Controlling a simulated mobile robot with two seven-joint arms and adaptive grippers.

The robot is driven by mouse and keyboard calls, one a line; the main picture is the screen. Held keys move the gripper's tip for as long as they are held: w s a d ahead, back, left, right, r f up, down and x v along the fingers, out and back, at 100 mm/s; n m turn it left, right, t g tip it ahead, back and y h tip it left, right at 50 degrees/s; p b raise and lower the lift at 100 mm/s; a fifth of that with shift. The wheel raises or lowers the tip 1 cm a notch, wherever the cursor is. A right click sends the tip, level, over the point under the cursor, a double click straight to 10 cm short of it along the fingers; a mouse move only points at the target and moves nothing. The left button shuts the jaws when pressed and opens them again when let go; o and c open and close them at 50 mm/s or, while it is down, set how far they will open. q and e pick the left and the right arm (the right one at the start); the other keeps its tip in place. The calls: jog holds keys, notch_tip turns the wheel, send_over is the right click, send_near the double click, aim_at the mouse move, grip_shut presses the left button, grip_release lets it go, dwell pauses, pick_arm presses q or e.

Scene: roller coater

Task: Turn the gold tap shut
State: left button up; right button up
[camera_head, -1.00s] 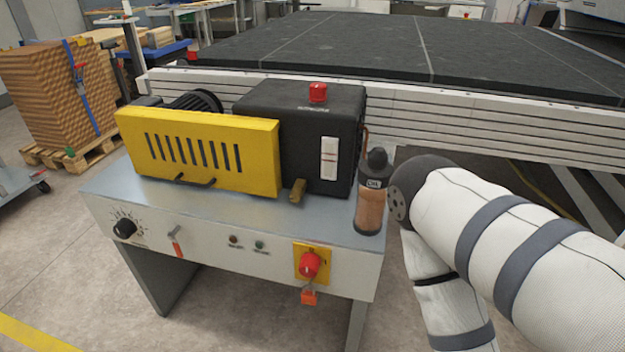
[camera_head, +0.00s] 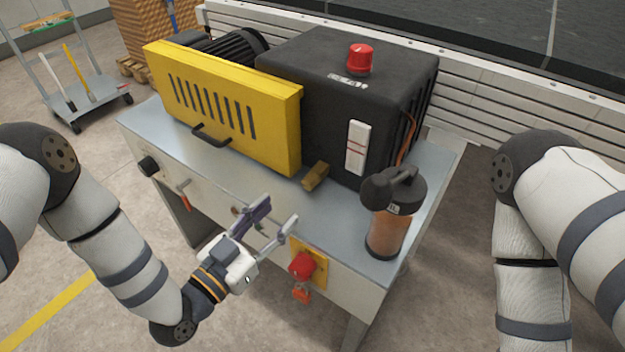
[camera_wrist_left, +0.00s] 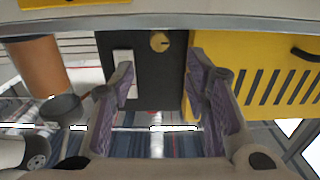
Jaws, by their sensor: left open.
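The gold tap (camera_head: 315,176) sticks out low on the front of the black machine housing (camera_head: 335,120), just above the bench top. Its handle slants in the head view. My left gripper (camera_head: 279,212) is open and empty in front of the bench's front edge, below and left of the tap, apart from it. In the left wrist view the tap (camera_wrist_left: 160,41) shows end-on as a round gold piece beyond the gap between my spread purple-padded fingers (camera_wrist_left: 163,88). My right arm shows at the right, but its gripper is out of view.
An oil bottle (camera_head: 385,235) stands right of the tap on the bench top (camera_head: 345,213). The yellow guard (camera_head: 225,105) is to its left. A red switch (camera_head: 302,265) with an orange padlock juts from the bench front near my left gripper.

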aim_at(306, 185)
pick_arm(q)
jog(key=x, duration=0.9)
jog(key=shift+w+d+b, duration=0.25)
jog(key=shift+w+b, duration=0.05)
jog(key=shift+b, duration=0.1)
jog(key=shift+c, duration=0.3)
grip_shut()
